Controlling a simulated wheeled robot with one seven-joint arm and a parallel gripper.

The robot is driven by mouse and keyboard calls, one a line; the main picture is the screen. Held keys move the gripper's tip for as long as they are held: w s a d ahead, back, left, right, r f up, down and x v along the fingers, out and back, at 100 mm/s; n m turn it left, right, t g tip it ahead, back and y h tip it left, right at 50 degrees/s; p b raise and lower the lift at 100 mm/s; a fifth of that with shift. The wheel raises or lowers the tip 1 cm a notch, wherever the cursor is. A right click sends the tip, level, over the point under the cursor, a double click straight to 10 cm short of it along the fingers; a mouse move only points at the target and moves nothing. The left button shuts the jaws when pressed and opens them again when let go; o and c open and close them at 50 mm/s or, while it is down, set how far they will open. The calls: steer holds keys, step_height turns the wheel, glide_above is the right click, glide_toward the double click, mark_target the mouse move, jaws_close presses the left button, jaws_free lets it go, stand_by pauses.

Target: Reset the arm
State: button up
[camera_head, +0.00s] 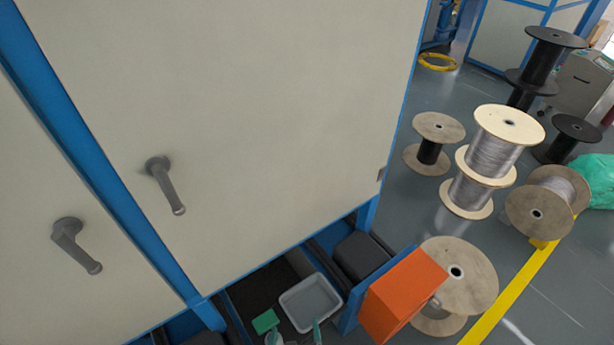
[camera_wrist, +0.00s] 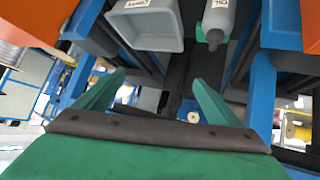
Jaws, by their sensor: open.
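My gripper (camera_head: 295,336) shows at the bottom edge of the head view, with only its green fingertips in frame. It also shows in the wrist view (camera_wrist: 158,78), where its two green fingers stand wide apart with nothing between them. A grey tray (camera_head: 299,287) sits in the lower opening of the machine, just beyond the fingertips. In the wrist view the tray (camera_wrist: 150,38) is at the top, apart from the fingers. Beside it there is a grey bottle (camera_wrist: 219,18) with a label. A small green object (camera_head: 265,321) lies left of the tray in the head view.
The machine's large beige door (camera_head: 240,110) with a grey handle (camera_head: 165,185) fills the left and middle. An orange box (camera_head: 400,295) juts out at the lower right. Several cable spools, one a large wooden spool (camera_head: 470,275), stand on the floor at right.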

steer(key=s+d+r+m+t, duration=0.2)
steer(key=s+r+t, duration=0.3)
steer(key=s+r, duration=1.4)
steer(key=shift+d+r+m, duration=0.4)
steer(key=shift+d, duration=0.2)
